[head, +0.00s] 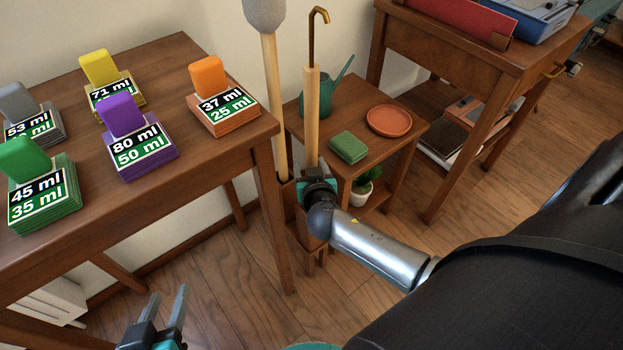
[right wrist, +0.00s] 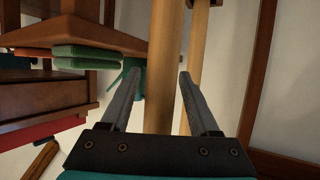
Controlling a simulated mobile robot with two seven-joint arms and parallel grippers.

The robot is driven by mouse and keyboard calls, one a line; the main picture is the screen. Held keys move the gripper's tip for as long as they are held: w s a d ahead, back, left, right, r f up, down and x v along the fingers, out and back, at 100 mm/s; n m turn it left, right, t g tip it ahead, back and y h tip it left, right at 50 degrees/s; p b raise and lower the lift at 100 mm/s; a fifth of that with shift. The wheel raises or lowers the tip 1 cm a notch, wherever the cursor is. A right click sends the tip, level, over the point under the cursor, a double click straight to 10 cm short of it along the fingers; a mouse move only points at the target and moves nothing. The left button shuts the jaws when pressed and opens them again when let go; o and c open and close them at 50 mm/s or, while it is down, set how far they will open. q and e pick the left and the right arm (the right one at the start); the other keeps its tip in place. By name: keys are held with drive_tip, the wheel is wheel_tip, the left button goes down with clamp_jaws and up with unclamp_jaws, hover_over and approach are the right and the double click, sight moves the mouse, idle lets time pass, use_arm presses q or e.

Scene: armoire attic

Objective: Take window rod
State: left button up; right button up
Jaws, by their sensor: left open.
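The window rod (head: 312,120) is a pale wooden pole with a brass hook at its top. It stands upright in a narrow wooden stand (head: 303,228) beside the small side table. My right gripper (head: 318,176) is at the rod's lower part, just above the stand. In the right wrist view the rod (right wrist: 162,70) runs between the two spread fingers, with a visible gap on each side. My left gripper (head: 168,293) is open and empty at the bottom left, away from the rod.
A second pole with a grey head (head: 268,80) stands close left of the rod. The side table (head: 378,150) holds a green watering can (head: 318,95), a green sponge-like block (head: 348,147) and a terracotta saucer (head: 389,121). A large table (head: 225,150) with coloured cards stands left.

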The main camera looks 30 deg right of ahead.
clamp_jaws()
drive_tip(key=shift+r, duration=0.2)
idle(0.6)
